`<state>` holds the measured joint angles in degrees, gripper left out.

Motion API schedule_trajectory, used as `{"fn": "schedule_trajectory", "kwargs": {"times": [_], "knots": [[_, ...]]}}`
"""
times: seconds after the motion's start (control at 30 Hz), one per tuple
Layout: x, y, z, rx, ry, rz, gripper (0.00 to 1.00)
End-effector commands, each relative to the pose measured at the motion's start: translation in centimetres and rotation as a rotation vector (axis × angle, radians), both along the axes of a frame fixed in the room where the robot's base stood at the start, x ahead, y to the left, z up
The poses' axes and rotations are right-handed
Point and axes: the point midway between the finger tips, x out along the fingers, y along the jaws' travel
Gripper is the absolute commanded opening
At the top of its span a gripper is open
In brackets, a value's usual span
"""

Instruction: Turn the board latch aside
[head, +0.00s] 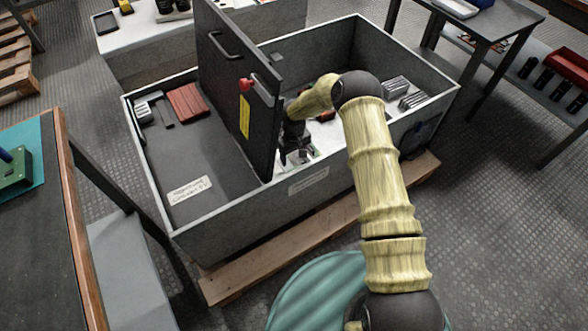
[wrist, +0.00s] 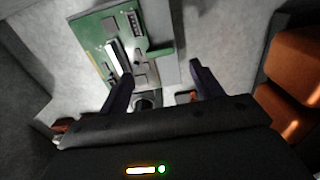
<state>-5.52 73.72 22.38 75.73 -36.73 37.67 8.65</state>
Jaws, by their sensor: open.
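A green circuit board (wrist: 95,42) with chips and a connector lies ahead of my gripper in the wrist view. My gripper (wrist: 160,78) is open; its left finger overlaps the board's lower edge and its right finger stands over the pale floor. A small dark round part (wrist: 145,102) shows between the fingers near the palm. A small orange-brown piece (wrist: 184,97) sits beside the right finger. I cannot tell which of these is the latch. In the head view my gripper (head: 295,157) points down into the bin's right compartment, beside the upright panel, and the arm hides part of it.
A grey open bin (head: 215,235) stands on a wooden pallet (head: 290,255). A dark upright panel (head: 222,75) with a handle, a red knob (head: 246,85) and a yellow label divides it. Orange blocks (wrist: 290,70) stand to the right in the wrist view. Dark-red blocks (head: 188,103) lie left.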

Motion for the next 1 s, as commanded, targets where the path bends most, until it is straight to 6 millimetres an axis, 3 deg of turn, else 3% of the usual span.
{"fn": "schedule_trajectory", "kwargs": {"times": [0.1, 0.33, 0.77, 1.0], "knots": [[-0.1, 0.0, -2.6, 0.000, 0.002, -0.001, 0.65], [0.0, 0.0, -6.1, 0.000, 0.001, 0.000, 0.65], [0.0, 0.0, -7.0, -0.001, 0.001, 0.000, 0.65], [0.0, 0.0, -7.0, -0.001, 0.001, 0.000, 0.21]]}}
